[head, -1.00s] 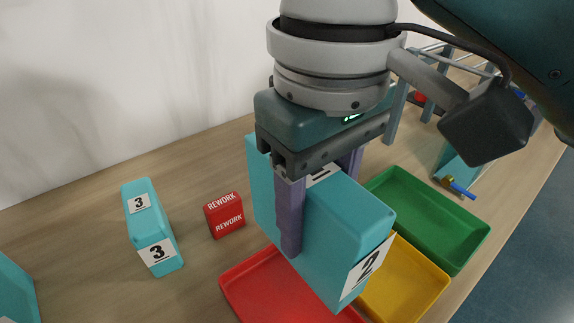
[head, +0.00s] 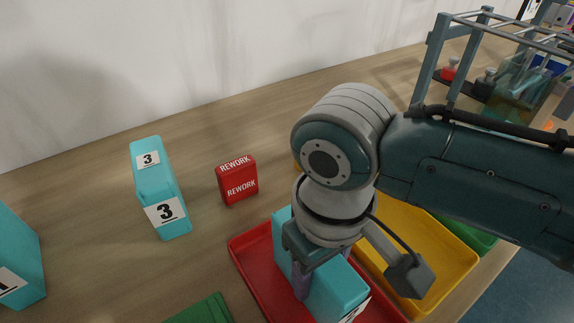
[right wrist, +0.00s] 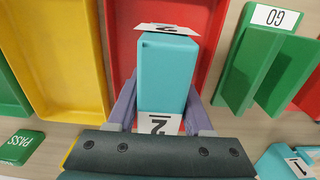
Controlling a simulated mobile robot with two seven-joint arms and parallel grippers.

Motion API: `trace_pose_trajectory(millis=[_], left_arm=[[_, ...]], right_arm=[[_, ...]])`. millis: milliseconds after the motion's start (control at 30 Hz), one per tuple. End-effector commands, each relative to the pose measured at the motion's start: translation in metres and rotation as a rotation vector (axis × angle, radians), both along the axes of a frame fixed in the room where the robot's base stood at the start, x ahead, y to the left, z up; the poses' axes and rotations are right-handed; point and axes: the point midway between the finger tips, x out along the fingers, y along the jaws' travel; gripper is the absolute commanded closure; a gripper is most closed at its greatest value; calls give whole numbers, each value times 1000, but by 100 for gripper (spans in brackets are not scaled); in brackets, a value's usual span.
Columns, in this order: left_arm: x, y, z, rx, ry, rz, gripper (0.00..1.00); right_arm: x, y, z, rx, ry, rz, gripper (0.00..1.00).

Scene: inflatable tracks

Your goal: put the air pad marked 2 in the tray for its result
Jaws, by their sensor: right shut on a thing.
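My right gripper (head: 322,272) is shut on the teal air pad marked 2 (head: 340,290), with a purple finger on each side of it. The pad is low, over or inside the red tray (head: 244,256); I cannot tell whether it touches the tray floor. In the right wrist view, the pad (right wrist: 165,85) lies between the fingers (right wrist: 162,112), with the red tray (right wrist: 120,40) around and behind it. My left gripper is not in view.
A red REWORK block (head: 238,182) stands behind the red tray. The air pad marked 3 (head: 158,180) and another teal pad (head: 18,265) stand at left. A yellow tray (head: 450,258) and green tray (head: 478,238) are at right. A rack (head: 490,50) stands far right.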

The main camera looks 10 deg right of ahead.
Motion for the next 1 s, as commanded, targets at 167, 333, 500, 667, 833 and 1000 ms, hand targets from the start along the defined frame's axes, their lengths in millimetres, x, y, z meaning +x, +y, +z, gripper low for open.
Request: trace_pose_trajectory(millis=[167, 333, 500, 667, 833, 1000], left_arm=[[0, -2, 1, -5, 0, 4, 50], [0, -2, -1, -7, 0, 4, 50], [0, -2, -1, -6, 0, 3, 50], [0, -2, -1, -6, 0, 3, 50], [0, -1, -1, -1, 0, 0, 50], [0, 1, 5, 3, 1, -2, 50]], right_arm=[[0, 0, 1, 1, -1, 1, 100], [0, 0, -4, 1, 0, 0, 100], [0, 0, -3, 0, 0, 0, 31], [0, 0, -3, 0, 0, 0, 19], [0, 0, -2, 0, 0, 0, 19], [1, 1, 13, 3, -1, 1, 19]])
